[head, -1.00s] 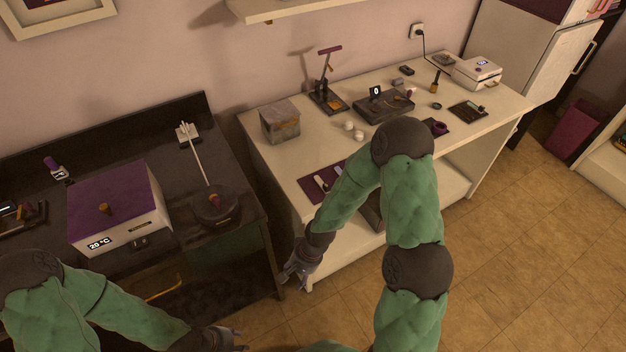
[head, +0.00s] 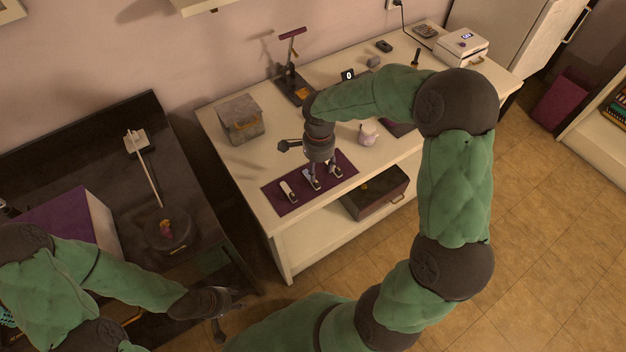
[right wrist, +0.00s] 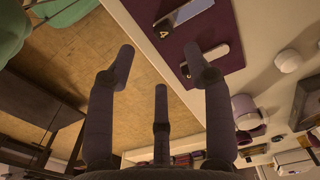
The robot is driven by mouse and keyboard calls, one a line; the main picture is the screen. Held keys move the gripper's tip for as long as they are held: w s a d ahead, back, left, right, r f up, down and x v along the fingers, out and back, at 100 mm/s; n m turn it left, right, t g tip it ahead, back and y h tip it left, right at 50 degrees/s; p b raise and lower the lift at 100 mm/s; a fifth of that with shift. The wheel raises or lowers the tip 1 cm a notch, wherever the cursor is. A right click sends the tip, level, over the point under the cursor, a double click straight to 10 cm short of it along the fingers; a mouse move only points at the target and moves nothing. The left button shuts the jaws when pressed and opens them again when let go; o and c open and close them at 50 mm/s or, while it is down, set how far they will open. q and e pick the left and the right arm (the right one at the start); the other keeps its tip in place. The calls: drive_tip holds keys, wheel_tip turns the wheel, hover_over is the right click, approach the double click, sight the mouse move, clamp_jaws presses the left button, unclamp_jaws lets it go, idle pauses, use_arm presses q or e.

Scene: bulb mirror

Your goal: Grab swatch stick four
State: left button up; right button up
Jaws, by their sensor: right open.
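In the head view a pale stick (head: 288,190) lies at the left of the mat (head: 271,200); the numbers are too small to read there. My right gripper (right wrist: 158,58) is open and empty; in the head view it (head: 322,177) points down at the mat's right part. My left gripper (head: 228,311) is open and empty, low by the dark table.
A grey box (head: 241,119) and a stand (head: 293,75) are behind the mat. A small pale pot (head: 368,133) stands to its right. A brown drawer box (head: 376,193) sits on the shelf below. A dark table (head: 115,130) is at left.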

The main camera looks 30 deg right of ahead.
sight(316, 182)
wheel_tip(316, 182, down, 3)
drive_tip(key=shift+w+r, duration=0.1)
drive_tip(key=shift+w, duration=0.05)
drive_tip(key=shift+w+a+f+b, duration=0.15)
drive_tip(key=shift+f+b, duration=1.15)
drive_tip(key=shift+f, duration=1.4)
drive_tip(key=shift+r, duration=0.1)
drive_tip(key=c, duration=1)
